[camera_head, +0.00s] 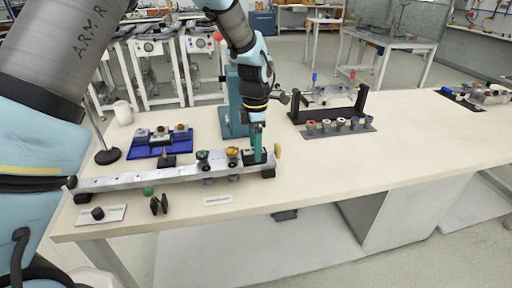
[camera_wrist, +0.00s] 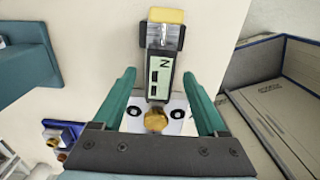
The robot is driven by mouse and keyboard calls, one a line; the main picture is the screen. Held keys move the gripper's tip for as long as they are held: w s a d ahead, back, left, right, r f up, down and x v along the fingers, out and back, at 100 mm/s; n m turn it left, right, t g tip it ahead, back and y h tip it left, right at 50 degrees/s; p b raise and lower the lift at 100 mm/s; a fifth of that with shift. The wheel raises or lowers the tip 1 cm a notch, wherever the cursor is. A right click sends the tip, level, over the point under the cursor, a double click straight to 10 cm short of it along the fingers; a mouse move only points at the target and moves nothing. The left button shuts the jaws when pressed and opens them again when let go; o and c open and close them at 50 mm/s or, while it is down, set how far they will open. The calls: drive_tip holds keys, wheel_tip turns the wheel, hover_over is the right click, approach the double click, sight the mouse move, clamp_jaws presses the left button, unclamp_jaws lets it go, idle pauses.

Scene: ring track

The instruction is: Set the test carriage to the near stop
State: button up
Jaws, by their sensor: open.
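A long pale metal rail (camera_head: 125,180) lies along the front of the bench. Several small fittings with coloured tops stand on it, including a green-topped one (camera_head: 203,156) and a yellow-topped one (camera_head: 232,153); I cannot tell which is the test carriage. My gripper (camera_head: 257,157) points down at the rail's right end, near a yellow end piece (camera_head: 278,151). In the wrist view my gripper (camera_wrist: 158,76) is open, its teal fingers on either side of a pale green marked block (camera_wrist: 158,78). A brass knob (camera_wrist: 156,121) on a white plate sits between the fingers, nearer the palm. No finger contact shows.
A blue tray (camera_head: 160,151) with small parts stands behind the rail. A black-framed fixture (camera_head: 330,110) and a grey strip of small cups (camera_head: 338,131) are to the right. A button box (camera_head: 100,214) and a label card (camera_head: 218,200) lie in front. The bench's right front is clear.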

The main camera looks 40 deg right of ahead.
wheel_tip(320, 180, up, 10)
drive_tip(key=b, duration=0.2)
drive_tip(key=shift+r, duration=0.15)
idle(0.4)
drive_tip(key=w+a+m, duration=0.3)
drive_tip(key=w+a, duration=0.2)
drive_tip(key=a, duration=0.6)
drive_tip(key=w+a+m, duration=0.3)
drive_tip(key=w+a, duration=0.1)
drive_tip(key=a, duration=0.8)
drive_tip(key=s+a+f+m, duration=0.1)
drive_tip(key=s+a+m, duration=0.2)
drive_tip(key=a, duration=0.8)
drive_tip(key=s+a+f+m+t, duration=0.1)
drive_tip(key=a+m, duration=0.4)
drive_tip(key=a, duration=0.5)
drive_tip(key=shift+s+a+f+t, duration=0.35)
drive_tip(key=shift+s+f, duration=0.35)
drive_tip(key=shift+s, duration=0.4)
